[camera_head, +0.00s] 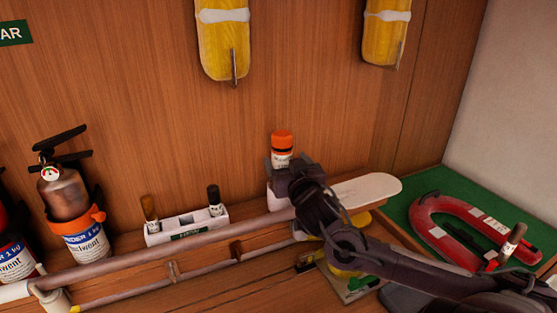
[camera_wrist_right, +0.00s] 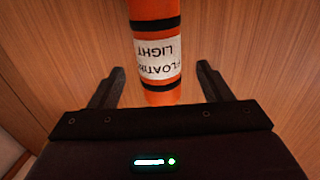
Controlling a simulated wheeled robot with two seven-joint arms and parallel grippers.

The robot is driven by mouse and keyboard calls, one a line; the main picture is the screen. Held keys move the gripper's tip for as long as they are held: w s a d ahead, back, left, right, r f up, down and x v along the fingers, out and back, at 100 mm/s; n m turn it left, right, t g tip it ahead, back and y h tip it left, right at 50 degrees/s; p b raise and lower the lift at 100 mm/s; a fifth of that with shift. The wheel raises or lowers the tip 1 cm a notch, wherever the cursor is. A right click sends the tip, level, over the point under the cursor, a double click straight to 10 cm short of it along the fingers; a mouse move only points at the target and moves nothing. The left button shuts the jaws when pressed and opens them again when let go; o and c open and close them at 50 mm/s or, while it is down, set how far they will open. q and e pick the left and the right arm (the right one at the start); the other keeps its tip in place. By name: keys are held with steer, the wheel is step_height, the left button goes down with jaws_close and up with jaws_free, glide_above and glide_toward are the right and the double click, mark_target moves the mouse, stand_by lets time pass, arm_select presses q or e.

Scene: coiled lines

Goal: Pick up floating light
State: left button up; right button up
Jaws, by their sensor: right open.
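The floating light (camera_head: 282,141) is an orange cylinder with a white label, standing upright at the back by the wooden wall. In the right wrist view the floating light (camera_wrist_right: 156,55) shows its orange body, black bands and a label reading "FLOATING LIGHT". My right gripper (camera_head: 287,170) is at the floating light and hides its lower part in the head view. In the wrist view the right gripper's two fingers (camera_wrist_right: 160,80) are apart, one on each side of the light, with gaps visible. My left gripper is not in view.
Fire extinguishers (camera_head: 75,215) stand further left. A red horseshoe-shaped item (camera_head: 440,230) lies on a green surface (camera_head: 440,180) at the right. Yellow objects (camera_head: 224,45) hang on the wall above.

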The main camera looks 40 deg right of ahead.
steer(key=shift+w+d+r, duration=0.25)
steer(key=shift+w+d, duration=0.05)
steer(key=shift+w, duration=0.15)
steer(key=shift+w+d+r+p, duration=0.15)
steer(key=shift+w+p, duration=0.1)
steer(key=shift+p, duration=0.05)
steer(key=p+x, duration=0.1)
steer(key=x, duration=0.3)
steer(key=shift+w, duration=0.1)
steer(key=shift+w+d, duration=0.15)
steer(key=shift+w, duration=0.1)
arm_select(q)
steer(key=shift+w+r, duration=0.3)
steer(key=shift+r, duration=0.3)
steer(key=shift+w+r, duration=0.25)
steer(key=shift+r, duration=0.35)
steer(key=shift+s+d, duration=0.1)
arm_select(e)
steer(key=c, duration=1.3)
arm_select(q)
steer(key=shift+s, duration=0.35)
arm_select(e)
steer(key=shift+c, duration=0.7)
